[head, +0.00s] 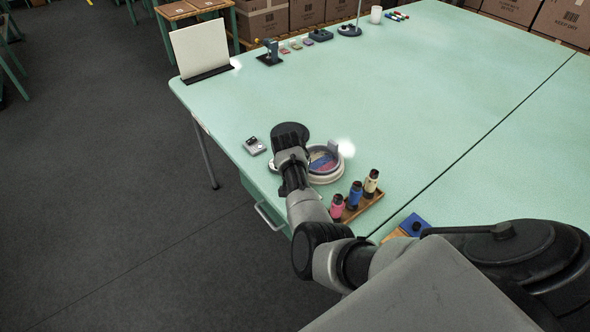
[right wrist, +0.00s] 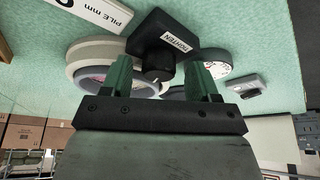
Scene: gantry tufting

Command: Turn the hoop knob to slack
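The hoop (head: 326,165) is a pale round ring with coloured cloth inside, lying on the green table. In the right wrist view the hoop (right wrist: 82,58) shows behind a black block (right wrist: 150,35) with a label that seems to read TIGHTEN. A dark rounded knob (right wrist: 155,74) sticks out from the block towards my right gripper (right wrist: 162,82). The gripper's two green fingers stand apart, one on each side of the knob; contact cannot be told. In the head view my right arm hides the gripper and knob. My left gripper is not in view.
A wooden rack (head: 375,205) with pink, blue and cream bottles stands close to my right arm. A small grey device (head: 254,146) sits near the table's left edge. A white board (head: 202,48) and small tools are at the back. The table's middle is clear.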

